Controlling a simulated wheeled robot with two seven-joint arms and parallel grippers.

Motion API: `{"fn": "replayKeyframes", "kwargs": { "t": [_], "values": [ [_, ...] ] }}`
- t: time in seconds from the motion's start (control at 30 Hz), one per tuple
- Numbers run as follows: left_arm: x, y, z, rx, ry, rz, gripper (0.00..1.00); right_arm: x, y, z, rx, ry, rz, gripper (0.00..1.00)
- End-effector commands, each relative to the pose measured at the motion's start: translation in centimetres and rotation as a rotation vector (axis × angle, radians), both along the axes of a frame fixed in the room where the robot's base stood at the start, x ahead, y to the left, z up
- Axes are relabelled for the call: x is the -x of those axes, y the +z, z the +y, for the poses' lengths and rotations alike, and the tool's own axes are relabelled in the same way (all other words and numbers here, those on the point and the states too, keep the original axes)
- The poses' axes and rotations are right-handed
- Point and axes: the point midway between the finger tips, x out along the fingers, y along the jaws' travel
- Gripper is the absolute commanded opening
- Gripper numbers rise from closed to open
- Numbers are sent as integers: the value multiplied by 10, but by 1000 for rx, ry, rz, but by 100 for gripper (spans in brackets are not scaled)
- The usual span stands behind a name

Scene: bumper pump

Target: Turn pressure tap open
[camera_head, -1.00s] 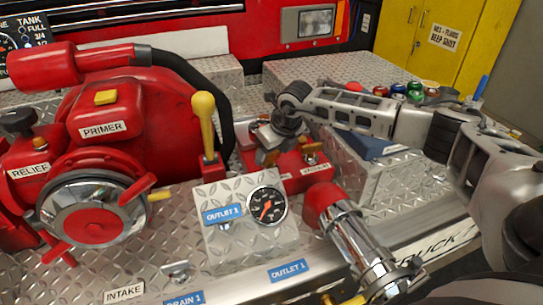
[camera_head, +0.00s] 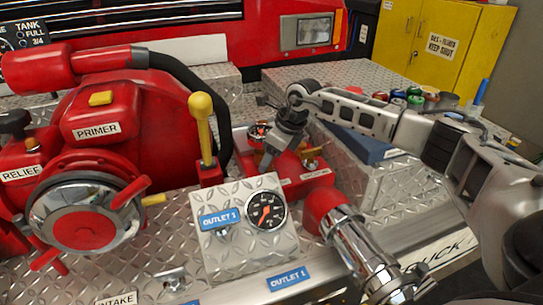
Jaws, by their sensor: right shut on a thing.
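The red manifold block (camera_head: 322,182) behind the OUTLET 1 gauge panel carries two small taps. The right-hand tap (camera_head: 311,157) has a brass handle and stands above a white label that seems to read VACUUM. My right gripper (camera_head: 267,158) reaches down from the upper right onto the left part of the block. It is shut on the other tap, apparently the pressure tap, which its fingers mostly hide. The label below that tap is too small to read. My left gripper is out of view.
A yellow-knobbed lever (camera_head: 203,120) and black hose stand just left of my gripper. The OUTLET 1 gauge (camera_head: 266,211) is in front, with a chrome outlet pipe (camera_head: 355,245) to its right. A blue object (camera_head: 357,145) lies under my right arm.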

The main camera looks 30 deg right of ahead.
Motion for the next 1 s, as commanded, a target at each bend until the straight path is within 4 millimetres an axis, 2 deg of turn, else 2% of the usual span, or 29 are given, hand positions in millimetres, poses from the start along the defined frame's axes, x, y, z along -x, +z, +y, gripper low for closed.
{"fn": "replayKeyframes", "kwargs": {
  "t": [0.2,0.23,0.3,0.67,0.83,1.0],
  "values": [
    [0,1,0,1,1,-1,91,-1,2,0,-1,-3,-4,35],
    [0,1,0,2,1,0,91,-1,2,0,-1,-3,-4,61],
    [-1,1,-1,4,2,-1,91,-1,2,0,-1,-3,-4,80],
    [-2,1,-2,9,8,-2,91,1,4,-1,0,-2,-2,80],
    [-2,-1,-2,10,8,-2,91,8,26,-7,2,-2,-5,80],
    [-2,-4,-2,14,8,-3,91,21,64,-15,2,-3,-7,80]
  ]
}}
